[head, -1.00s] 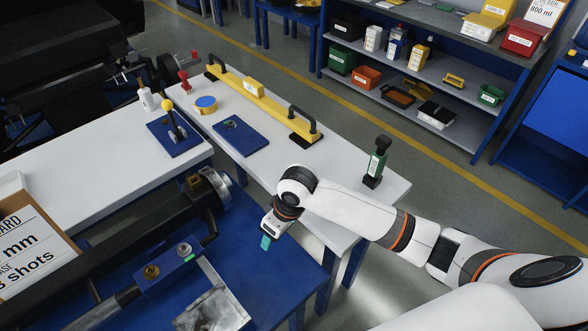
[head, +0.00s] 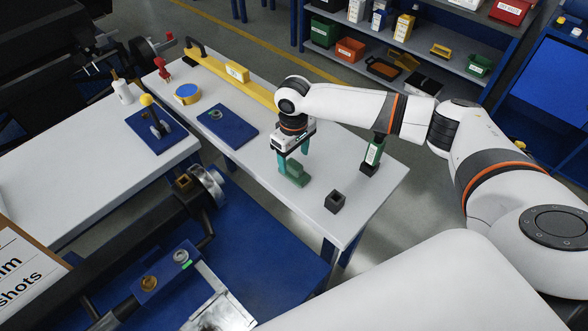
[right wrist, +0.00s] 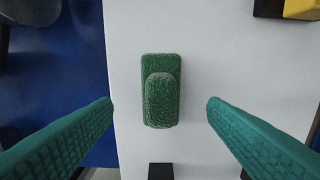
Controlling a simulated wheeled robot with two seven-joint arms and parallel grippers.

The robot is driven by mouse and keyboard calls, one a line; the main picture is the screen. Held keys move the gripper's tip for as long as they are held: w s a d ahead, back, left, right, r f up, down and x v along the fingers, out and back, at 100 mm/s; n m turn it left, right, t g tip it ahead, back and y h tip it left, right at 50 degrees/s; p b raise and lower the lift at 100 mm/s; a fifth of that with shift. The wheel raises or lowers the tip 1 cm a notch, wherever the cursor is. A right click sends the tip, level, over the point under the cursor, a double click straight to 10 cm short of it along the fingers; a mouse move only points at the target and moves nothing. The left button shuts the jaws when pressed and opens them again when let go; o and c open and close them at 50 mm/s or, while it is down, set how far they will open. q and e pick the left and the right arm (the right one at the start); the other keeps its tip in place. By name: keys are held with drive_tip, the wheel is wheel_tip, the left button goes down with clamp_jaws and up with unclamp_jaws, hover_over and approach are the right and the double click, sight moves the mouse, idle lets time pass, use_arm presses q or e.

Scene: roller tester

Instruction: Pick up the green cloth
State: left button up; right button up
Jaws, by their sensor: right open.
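The green cloth (head: 291,176) lies on the white table, below my right gripper in the head view. In the right wrist view the cloth (right wrist: 161,92) is a textured green block shape with a smaller raised part on top. My right gripper (head: 293,152) is open over it, with teal fingers. In the right wrist view the fingers of the gripper (right wrist: 160,105) stand wide apart, one on each side of the cloth, not touching it. My left gripper is not in view.
A small black square holder (head: 334,202) stands right of the cloth, and a green-labelled black tool (head: 373,153) stands farther right. A yellow level (head: 236,72) runs along the table's back. A blue mat (head: 222,127) lies to the left.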

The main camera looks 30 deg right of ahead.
sight(294, 163)
wheel_tip(294, 163, down, 5)
drive_tip(key=shift+f+p, duration=0.15)
drive_tip(key=shift+p, duration=0.35)
drive_tip(key=c, duration=1.1)
drive_tip(key=shift+d+r+b, duration=0.1)
drive_tip(key=shift+r+b, duration=0.4)
drive_tip(key=shift+r, duration=4.6)
